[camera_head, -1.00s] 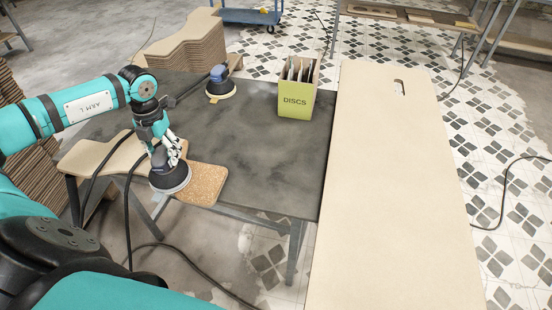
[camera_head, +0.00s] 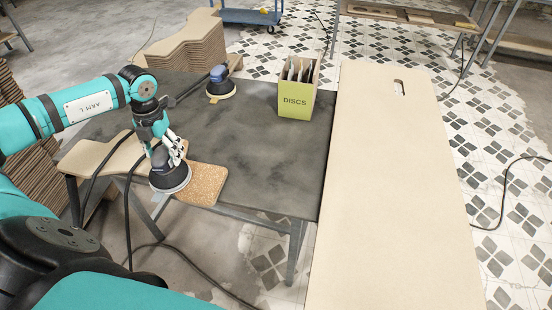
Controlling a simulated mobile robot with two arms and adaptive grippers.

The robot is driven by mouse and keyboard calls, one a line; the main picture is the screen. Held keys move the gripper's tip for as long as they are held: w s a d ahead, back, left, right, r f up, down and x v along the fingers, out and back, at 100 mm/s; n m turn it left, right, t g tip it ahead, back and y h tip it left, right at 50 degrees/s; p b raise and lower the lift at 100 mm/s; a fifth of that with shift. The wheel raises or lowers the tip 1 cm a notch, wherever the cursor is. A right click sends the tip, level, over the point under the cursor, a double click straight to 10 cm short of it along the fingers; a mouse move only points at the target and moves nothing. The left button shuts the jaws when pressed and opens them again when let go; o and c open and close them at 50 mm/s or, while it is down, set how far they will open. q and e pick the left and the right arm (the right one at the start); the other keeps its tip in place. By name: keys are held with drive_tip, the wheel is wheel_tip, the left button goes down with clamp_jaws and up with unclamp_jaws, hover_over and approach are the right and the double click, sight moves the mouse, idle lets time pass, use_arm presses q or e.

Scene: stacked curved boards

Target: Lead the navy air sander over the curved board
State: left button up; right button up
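A dark navy sander (camera_head: 168,176) with a pale round pad sits at the left front of the dark table, partly over a cork mat (camera_head: 207,183). My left gripper (camera_head: 168,157) is around the top of this sander, its fingers closed on it. A curved tan board (camera_head: 100,157) lies at the table's left edge, just left of the sander. A second, blue sander (camera_head: 219,78) with a yellowish pad stands farther back on the table. My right gripper is not in view.
A green box marked DISCS (camera_head: 296,96) stands on the dark table (camera_head: 250,150). A long pale panel (camera_head: 390,190) lies to the right. Curved boards are stacked (camera_head: 185,47) at the back. Black cables hang near the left arm.

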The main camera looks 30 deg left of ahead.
use_arm(q)
drive_tip(key=shift+o, duration=1.1)
drive_tip(key=shift+f, duration=0.1)
wheel_tip(320, 180, up, 12)
drive_tip(key=shift+w+d, duration=0.2)
drive_tip(key=shift+d, duration=0.05)
